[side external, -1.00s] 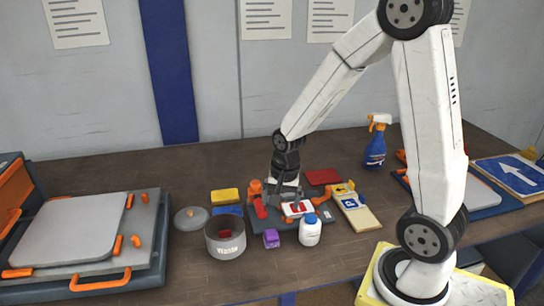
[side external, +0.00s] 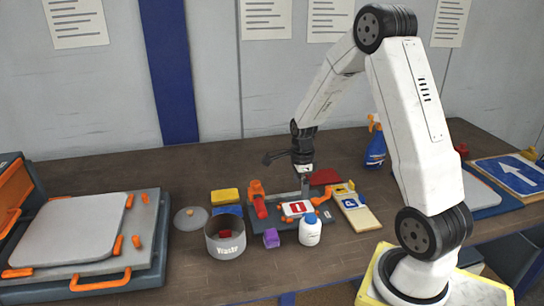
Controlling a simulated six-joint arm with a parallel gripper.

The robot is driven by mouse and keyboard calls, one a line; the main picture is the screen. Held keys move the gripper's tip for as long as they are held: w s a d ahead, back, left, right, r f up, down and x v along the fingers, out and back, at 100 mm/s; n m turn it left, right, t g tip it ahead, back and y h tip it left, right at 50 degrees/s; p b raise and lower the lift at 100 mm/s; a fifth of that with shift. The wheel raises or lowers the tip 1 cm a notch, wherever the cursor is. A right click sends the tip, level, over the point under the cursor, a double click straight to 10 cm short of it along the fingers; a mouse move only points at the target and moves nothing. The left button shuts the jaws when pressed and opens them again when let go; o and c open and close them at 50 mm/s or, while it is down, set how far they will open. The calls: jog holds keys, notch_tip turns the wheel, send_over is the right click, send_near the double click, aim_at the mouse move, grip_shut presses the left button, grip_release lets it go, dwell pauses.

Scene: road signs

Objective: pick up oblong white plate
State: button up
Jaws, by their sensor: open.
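A large white plate (side external: 72,229) with rounded corners lies flat on a grey fixture (side external: 145,240) at the left. A second pale plate (side external: 482,192) lies partly hidden behind my arm at the right. A small white plate with a red mark (side external: 296,208) lies on a dark block in the middle. I cannot tell for certain which is the oblong one. My gripper (side external: 304,190) points down just above and behind the small plate. It is open, and I see nothing held in it. The gap between its fingers is too small to make out.
A spray bottle (side external: 375,148) stands behind. The table's back left is clear.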

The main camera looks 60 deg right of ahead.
aim_at(301, 207)
jog(key=shift+f, duration=1.3)
jog(key=shift+s+d+f, duration=0.1)
jog(key=shift+s+f, duration=0.05)
jog(key=shift+f, duration=0.6)
jog(key=shift+s+d+f, duration=0.1)
jog(key=shift+f, duration=1.7)
jog(key=c, duration=1)
jog(key=shift+o, duration=0.2)
jog(key=shift+r, duration=0.1)
